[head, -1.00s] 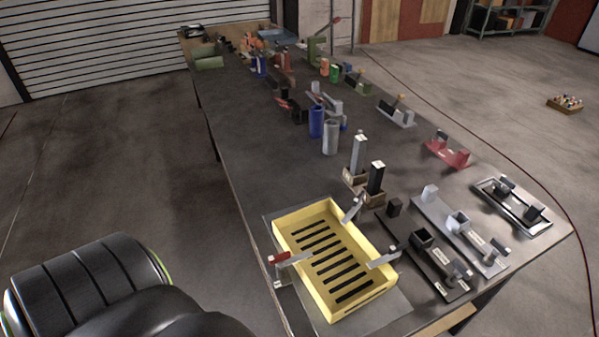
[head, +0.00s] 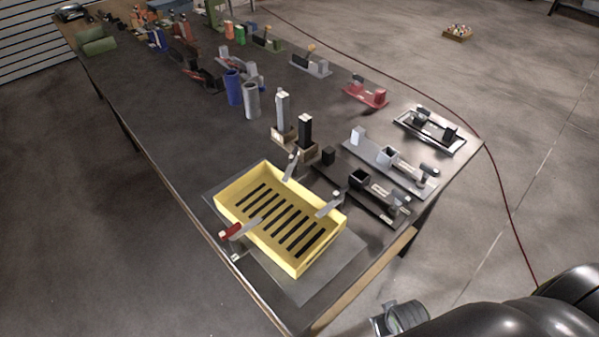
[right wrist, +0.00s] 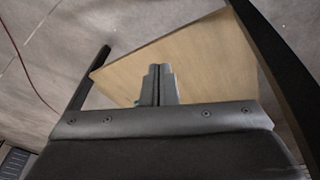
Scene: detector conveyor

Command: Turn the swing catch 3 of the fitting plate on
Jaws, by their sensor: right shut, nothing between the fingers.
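The yellow slotted tray (head: 222,207) sits on a grey fitting plate (head: 338,262) at the near end of the table. Three swing catches stand around it: a red-ended one (head: 238,229) at the left, whose arm lies over the tray's rim, one at the far corner (head: 291,166), and one at the right side (head: 329,205). I cannot tell which is catch 3. My right gripper is shut and empty in the right wrist view (right wrist: 158,86), apart from the tray and catches. My left gripper is out of view.
Right of the tray are a black fixture (head: 375,192) and a grey fixture (head: 400,169) with blocks. Two upright posts (head: 305,130) stand behind it. A pale wooden board (right wrist: 200,60) lies beyond my right fingers. The table (head: 160,140) left of the tray is bare.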

